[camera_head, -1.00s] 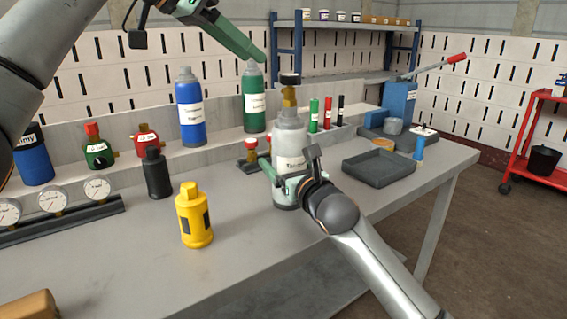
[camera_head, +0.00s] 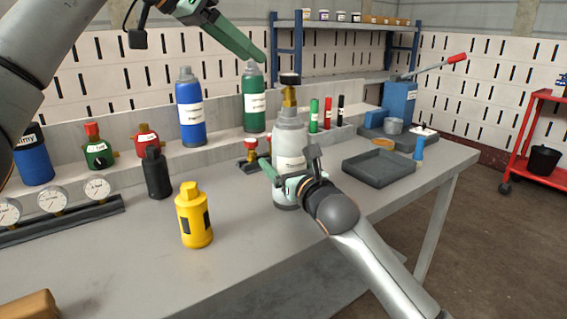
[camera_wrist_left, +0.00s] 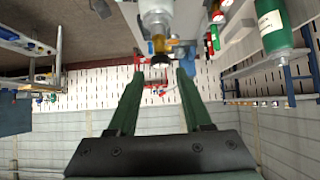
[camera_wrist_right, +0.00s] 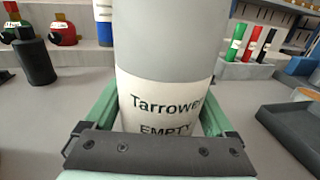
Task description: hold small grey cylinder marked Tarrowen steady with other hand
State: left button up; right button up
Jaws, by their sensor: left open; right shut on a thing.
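The small grey cylinder marked Tarrowen (camera_head: 289,133) stands upright on the bench, with a brass valve and a dark cap (camera_head: 290,80) on top. Its label, reading "Tarrowen" and "EMPTY", fills the middle of the right wrist view (camera_wrist_right: 163,105). My right gripper (camera_head: 284,182) is shut around its lower body. My left gripper (camera_head: 232,40) is open and empty, raised above and left of the cylinder. In the left wrist view, the cylinder's valve and cap (camera_wrist_left: 158,52) show beyond and between the open fingers (camera_wrist_left: 155,85).
A yellow cylinder (camera_head: 194,218) and a black one (camera_head: 157,173) stand left on the bench. Blue (camera_head: 190,110) and green (camera_head: 254,100) cylinders stand behind. A dark tray (camera_head: 379,170) lies right. Gauges (camera_head: 52,199) sit at the left. Bare bench lies in front.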

jog(key=c, duration=0.7)
pick_arm(q)
jog(key=shift+o, duration=0.9)
jog(key=shift+d+r+m, duration=0.2)
jog(key=shift+d+m, duration=0.1)
jog(key=shift+d, duration=0.05)
jog(key=s+d+r+m+t+h, duration=0.1)
jog(key=s+d+r+m+h, duration=0.25)
jog(key=r+h, duration=0.25)
jog(key=s+d+r+m+t+h, duration=0.1)
jog(key=s+d+r+m+h, duration=0.15)
jog(key=d+r+h, duration=0.35)
jog(key=w+a+f+n+t+y, duration=0.3)
jog(key=a+f+n+t+y, duration=0.2)
jog(key=f+n+t, duration=0.3)
jog(key=n+y, duration=0.4)
jog(key=y, duration=0.3)
send_near(290, 94)
jog(key=w, duration=0.2)
jog(key=x, duration=1.2)
jog(key=shift+d+r, duration=0.3)
